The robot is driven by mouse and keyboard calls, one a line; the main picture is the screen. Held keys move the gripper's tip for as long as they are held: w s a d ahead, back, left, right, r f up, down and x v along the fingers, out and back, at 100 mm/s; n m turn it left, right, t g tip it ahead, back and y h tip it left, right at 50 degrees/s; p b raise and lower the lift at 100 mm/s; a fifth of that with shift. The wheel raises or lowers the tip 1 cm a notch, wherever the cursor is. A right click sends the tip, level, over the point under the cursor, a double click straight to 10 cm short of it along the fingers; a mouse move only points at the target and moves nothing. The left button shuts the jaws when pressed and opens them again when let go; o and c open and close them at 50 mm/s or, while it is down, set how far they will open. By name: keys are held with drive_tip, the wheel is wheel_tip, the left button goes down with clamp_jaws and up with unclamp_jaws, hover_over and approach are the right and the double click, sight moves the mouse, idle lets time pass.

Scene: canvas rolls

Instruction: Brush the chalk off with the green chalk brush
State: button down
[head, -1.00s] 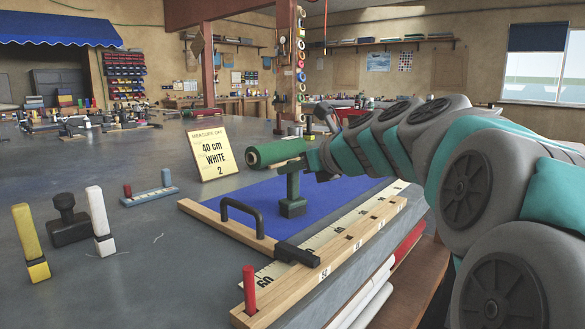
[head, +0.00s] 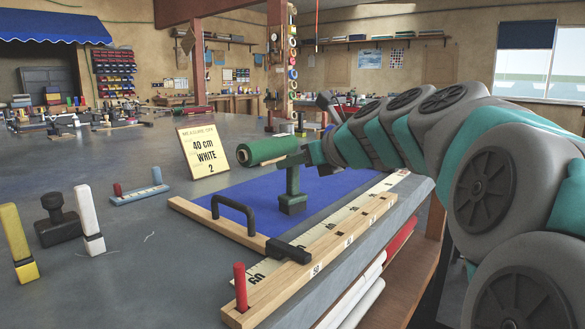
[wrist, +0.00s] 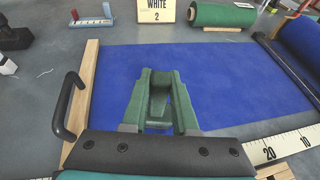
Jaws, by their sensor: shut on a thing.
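The green chalk brush (head: 292,204) hangs upright from my gripper (head: 296,162), over the blue canvas (head: 328,190). I cannot tell whether its lower block touches the canvas. In the wrist view, dark green parts of the gripper and brush (wrist: 159,104) fill the middle, and the brush's underside is hidden. My gripper is shut on the brush. The blue canvas (wrist: 225,75) lies flat, with no clear chalk mark showing on it.
A wooden square with a black handle (head: 232,206) edges the canvas at left, beside a ruler (head: 330,235) and red peg (head: 240,287). A green roll (head: 262,151) and sign (head: 202,152) stand behind. A black stamp (head: 57,221) is at left. Grey table between is mostly clear.

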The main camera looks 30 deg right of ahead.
drive_tip(key=shift+r, duration=2.9)
